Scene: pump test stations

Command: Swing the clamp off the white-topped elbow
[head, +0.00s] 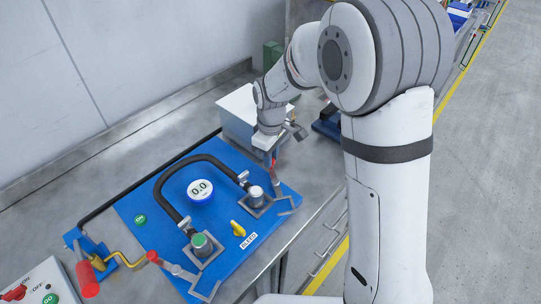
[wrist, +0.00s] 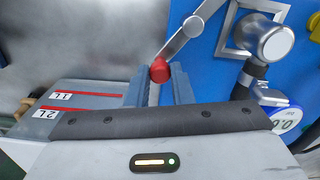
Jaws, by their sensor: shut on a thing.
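The white-topped elbow (wrist: 275,40) stands in a square metal bracket at the right of the wrist view. In the head view this elbow (head: 256,196) is at the right end of the black hose. Its clamp (wrist: 192,25) is a grey jointed bar ending in a red knob (wrist: 159,70). The bar runs beside the elbow, and I see no part of it across the white top. My gripper (wrist: 161,80) is shut on the red knob, one finger on each side. In the head view my gripper (head: 270,146) is at the blue board's far right edge.
The green-topped elbow (head: 201,243) has its own clamp with a red knob (head: 152,256). A gauge (head: 200,190) reads 0.0. A yellow bleed valve (head: 238,229) sits between the elbows. A grey box (head: 238,112) stands close behind my gripper.

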